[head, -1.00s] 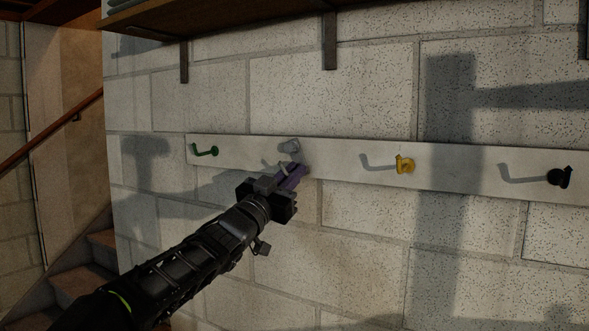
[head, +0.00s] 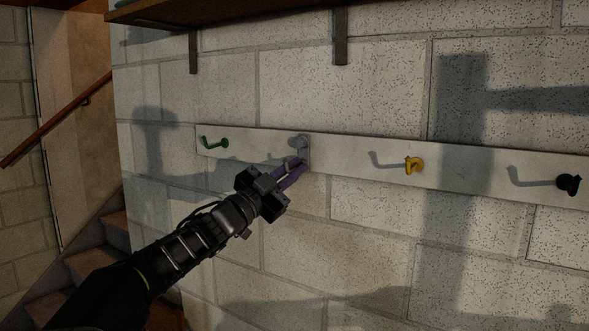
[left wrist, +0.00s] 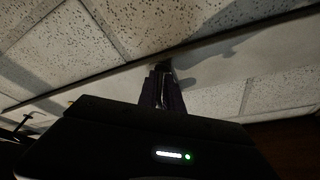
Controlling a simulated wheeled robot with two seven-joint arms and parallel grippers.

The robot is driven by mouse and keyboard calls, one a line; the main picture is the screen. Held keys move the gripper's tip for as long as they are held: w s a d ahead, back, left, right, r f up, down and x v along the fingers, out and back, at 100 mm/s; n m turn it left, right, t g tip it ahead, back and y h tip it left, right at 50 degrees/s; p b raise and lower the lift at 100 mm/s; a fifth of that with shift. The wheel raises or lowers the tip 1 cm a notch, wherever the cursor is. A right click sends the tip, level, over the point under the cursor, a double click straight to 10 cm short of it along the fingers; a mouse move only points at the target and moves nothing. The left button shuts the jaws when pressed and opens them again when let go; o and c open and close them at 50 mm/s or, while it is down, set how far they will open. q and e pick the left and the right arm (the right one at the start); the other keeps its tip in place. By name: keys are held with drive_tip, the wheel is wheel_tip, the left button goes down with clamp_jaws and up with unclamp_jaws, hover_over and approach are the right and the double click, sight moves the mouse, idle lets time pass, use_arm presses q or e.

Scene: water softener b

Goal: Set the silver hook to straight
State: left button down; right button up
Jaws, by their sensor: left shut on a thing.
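The silver hook (head: 301,144) is on the white rail (head: 345,161), second from the left in the head view. My left gripper (head: 302,163) reaches up to it from the lower left, its purple-grey fingers at the hook's lower part and shut on it. The fingers hide part of the hook, so its exact angle is hard to tell. In the left wrist view the gripper's fingers (left wrist: 162,88) meet a dark, poorly lit part at the rail. My right gripper is not in view.
A green hook (head: 216,143) is to the left on the rail; a yellow hook (head: 413,164) and a black hook (head: 568,184) are to the right. A wooden shelf (head: 230,10) hangs above on brackets. Stairs (head: 100,250) and a handrail are at the left.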

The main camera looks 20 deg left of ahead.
use_arm(q)
drive_tip(key=c, duration=1.5)
unclamp_jaws()
drive_tip(key=shift+c, duration=0.2)
drive_tip(key=shift+s+f, duration=0.15)
drive_tip(key=shift+s, duration=0.1)
drive_tip(key=b+v, duration=0.2)
drive_tip(key=v, duration=0.5)
drive_tip(key=shift+s, duration=0.15)
